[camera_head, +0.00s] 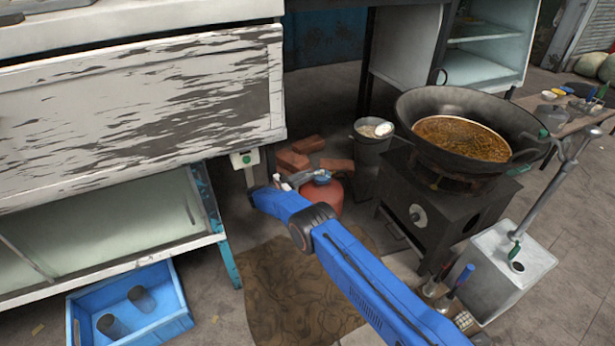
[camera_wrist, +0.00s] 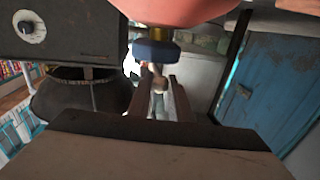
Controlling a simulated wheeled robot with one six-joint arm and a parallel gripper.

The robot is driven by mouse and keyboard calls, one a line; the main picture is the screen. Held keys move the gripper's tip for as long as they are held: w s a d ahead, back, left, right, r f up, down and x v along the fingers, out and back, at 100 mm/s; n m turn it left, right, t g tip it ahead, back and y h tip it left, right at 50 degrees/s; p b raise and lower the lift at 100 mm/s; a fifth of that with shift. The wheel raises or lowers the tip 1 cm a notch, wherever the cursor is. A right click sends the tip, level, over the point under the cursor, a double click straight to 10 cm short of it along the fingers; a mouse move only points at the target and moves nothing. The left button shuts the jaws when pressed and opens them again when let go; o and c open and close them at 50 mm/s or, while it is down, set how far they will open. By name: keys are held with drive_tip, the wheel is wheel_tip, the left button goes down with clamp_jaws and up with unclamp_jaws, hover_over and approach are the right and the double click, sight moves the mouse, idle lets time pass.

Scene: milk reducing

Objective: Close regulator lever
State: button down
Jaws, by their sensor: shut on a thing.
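The red gas cylinder (camera_head: 335,193) stands on the floor near the middle of the head view. A blue regulator (camera_head: 322,177) sits on its top. In the wrist view, which looks upside down, the cylinder (camera_wrist: 180,10) is at the top edge, with the blue regulator (camera_wrist: 155,53) below it and a brass-coloured valve between them. My gripper (camera_head: 287,181) is beside the regulator. In the wrist view my gripper (camera_wrist: 159,85) is shut on the small regulator lever (camera_wrist: 157,72), whose shape is partly hidden by the fingers.
Bricks (camera_head: 306,146) and a metal bucket (camera_head: 371,145) stand close behind the cylinder. A black stove (camera_head: 436,213) with a wide pan (camera_head: 418,106) is at right. A peeling white cabinet (camera_head: 140,95) and a blue crate (camera_head: 165,314) are at left. A brown mat (camera_head: 290,290) lies in front.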

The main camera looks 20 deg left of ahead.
drive_tip(key=shift+w+r, duration=0.1)
drive_tip(key=c, duration=1.6)
unclamp_jaws()
drive_tip(key=v, duration=1.2)
drive_tip(key=shift+d, duration=0.1)
